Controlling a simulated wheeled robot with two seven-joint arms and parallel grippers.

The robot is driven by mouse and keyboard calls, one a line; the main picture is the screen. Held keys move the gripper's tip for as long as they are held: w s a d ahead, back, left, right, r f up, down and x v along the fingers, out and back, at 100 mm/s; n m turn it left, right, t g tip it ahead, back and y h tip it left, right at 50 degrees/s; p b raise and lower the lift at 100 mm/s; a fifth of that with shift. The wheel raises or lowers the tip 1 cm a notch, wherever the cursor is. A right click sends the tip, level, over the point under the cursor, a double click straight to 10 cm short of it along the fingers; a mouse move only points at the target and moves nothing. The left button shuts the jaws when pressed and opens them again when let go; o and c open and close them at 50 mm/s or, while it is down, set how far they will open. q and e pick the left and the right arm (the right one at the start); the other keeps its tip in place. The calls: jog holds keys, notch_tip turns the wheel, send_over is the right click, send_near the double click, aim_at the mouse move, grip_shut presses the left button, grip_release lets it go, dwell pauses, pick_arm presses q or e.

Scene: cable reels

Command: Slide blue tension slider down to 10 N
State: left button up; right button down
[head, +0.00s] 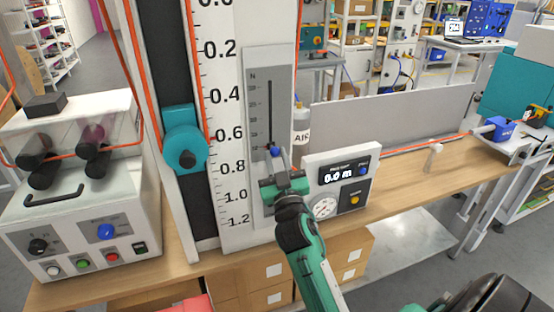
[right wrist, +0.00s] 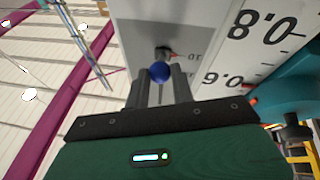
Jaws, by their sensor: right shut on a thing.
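The blue tension slider knob (head: 275,151) sits low in the dark vertical slot of a grey panel (head: 257,95) marked N. My right gripper (head: 277,164) is shut on the knob, its arm coming up from below. In the right wrist view, the blue knob (right wrist: 160,72) shows between the tips of the two dark fingers. A small red pointer beside the knob lies near a scale label. The label is upside down there and seems to read 10, but it is too small to be sure. My left gripper is not in view.
A white ruler board with large numbers (head: 235,160) and a teal clamp (head: 185,145) stand left of the panel. A gauge box reading 0.0 m (head: 340,180) is close on the right. A white roller machine (head: 75,220) is at the left. The wooden bench is mostly clear further right.

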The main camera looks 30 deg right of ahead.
jog(key=shift+f, duration=0.3)
jog(key=c, duration=1.5)
grip_release()
jog(key=shift+c, duration=0.2)
jog(key=o, duration=0.4)
jog(key=shift+r, duration=0.1)
jog(key=shift+c, duration=0.2)
jog(key=b+v, duration=0.5)
jog(key=v, duration=0.8)
jog(key=shift+s+a+f+b, duration=0.2)
jog(key=shift+s+b, duration=0.1)
jog(key=shift+b, duration=0.05)
